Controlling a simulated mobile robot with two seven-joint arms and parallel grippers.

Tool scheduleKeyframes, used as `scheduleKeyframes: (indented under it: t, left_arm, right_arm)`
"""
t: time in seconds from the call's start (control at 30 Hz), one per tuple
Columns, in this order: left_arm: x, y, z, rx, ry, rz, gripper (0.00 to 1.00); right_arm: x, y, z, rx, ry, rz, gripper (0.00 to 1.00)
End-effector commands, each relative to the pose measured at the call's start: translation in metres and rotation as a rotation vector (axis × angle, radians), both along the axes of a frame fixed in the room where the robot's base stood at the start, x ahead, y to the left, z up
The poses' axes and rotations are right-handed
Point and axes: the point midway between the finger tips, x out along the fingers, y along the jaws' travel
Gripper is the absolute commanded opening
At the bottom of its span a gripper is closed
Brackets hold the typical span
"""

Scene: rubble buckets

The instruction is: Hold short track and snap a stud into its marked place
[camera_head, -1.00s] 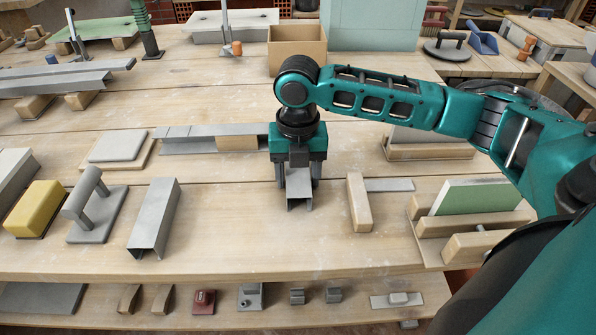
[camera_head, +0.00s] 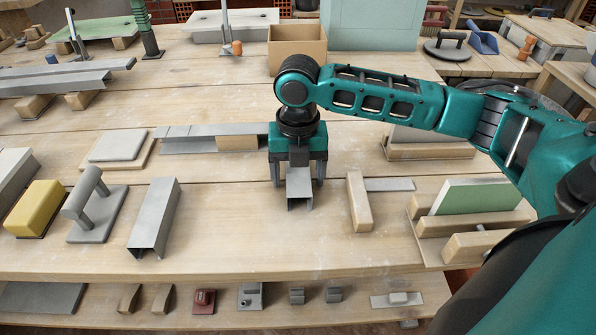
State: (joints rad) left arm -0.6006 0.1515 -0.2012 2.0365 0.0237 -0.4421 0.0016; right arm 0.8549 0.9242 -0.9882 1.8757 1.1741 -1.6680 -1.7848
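My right gripper (camera_head: 298,183) points down at the middle of the workbench. Its two fingers stand apart, one on each side of a short grey metal channel (camera_head: 299,204), with a gap at each side. The gripper hides the channel's far end. Another grey channel piece (camera_head: 155,215) lies on the bench to the left. A longer, low grey track (camera_head: 190,146) lies behind, running left from the gripper, with a wooden block (camera_head: 237,143) at it. I cannot tell which piece is the stud, and no marked place is clear. My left gripper is out of view.
A yellow block (camera_head: 35,208) and a grey handled float (camera_head: 95,210) lie at the left. A wooden block (camera_head: 359,202) lies right of the gripper, and a wooden holder with a green board (camera_head: 478,197) farther right. The bench in front of the gripper is clear.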

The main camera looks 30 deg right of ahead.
Motion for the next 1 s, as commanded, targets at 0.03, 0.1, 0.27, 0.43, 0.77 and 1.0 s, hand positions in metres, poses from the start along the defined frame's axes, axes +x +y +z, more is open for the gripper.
scheduleKeyframes:
  t: [0.03, 0.1, 0.27, 0.43, 0.77, 1.0]
  left_arm:
    - [0.000, 0.000, 0.000, -0.001, 0.001, 0.001, 0.73]
    - [-0.001, 0.000, -0.001, -0.001, 0.002, 0.000, 0.73]
    - [-0.001, -0.001, -0.001, -0.001, 0.003, 0.000, 0.73]
    - [-0.001, -0.001, 0.004, -0.003, 0.002, 0.001, 0.73]
    - [-0.003, 0.006, 0.012, 0.011, 0.001, 0.015, 0.73]
    - [-0.006, 0.011, 0.012, 0.020, 0.002, 0.021, 0.73]
  right_arm:
    - [0.000, 0.000, 0.000, 0.000, 0.000, 0.000, 0.81]
    - [0.000, 0.000, 0.000, 0.000, 0.000, 0.000, 0.82]
    - [0.000, 0.000, 0.000, 0.000, 0.001, 0.000, 0.82]
    - [0.001, 0.000, 0.013, 0.001, -0.002, 0.000, 0.82]
    - [0.001, 0.000, 0.084, 0.000, -0.004, 0.000, 0.82]
    - [0.000, 0.000, 0.121, 0.001, -0.003, 0.001, 0.82]
